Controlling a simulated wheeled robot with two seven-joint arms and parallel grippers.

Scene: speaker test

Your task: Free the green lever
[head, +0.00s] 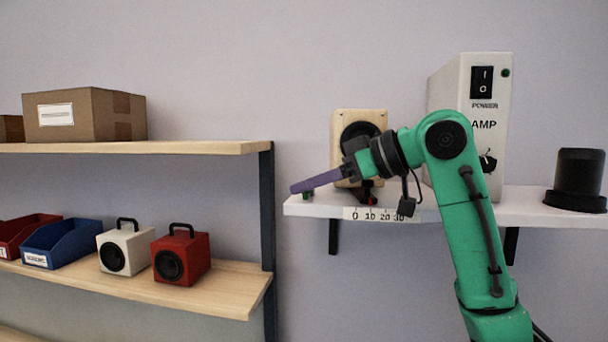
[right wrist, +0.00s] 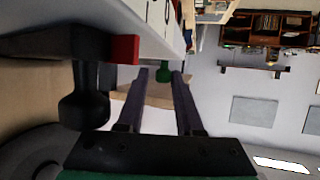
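A small green lever (head: 308,195) shows at the left end of the white shelf (head: 530,203), just under my right fingertips in the head view. In the right wrist view the green lever (right wrist: 163,73) appears in the gap between the fingertips. My right gripper (head: 294,188) has long purple fingers pointing left along the shelf. In the right wrist view the right gripper (right wrist: 160,72) is open with a clear gap. I cannot tell whether the tips reach around the lever. My left gripper is not in view.
A black part with a red piece (right wrist: 124,49) is close beside the fingers at the shelf edge. A wooden speaker (head: 374,118), a white AMP box (head: 487,130) and a black cylinder (head: 578,178) are on the shelf. A wooden rack (head: 225,147) stands left, across a gap.

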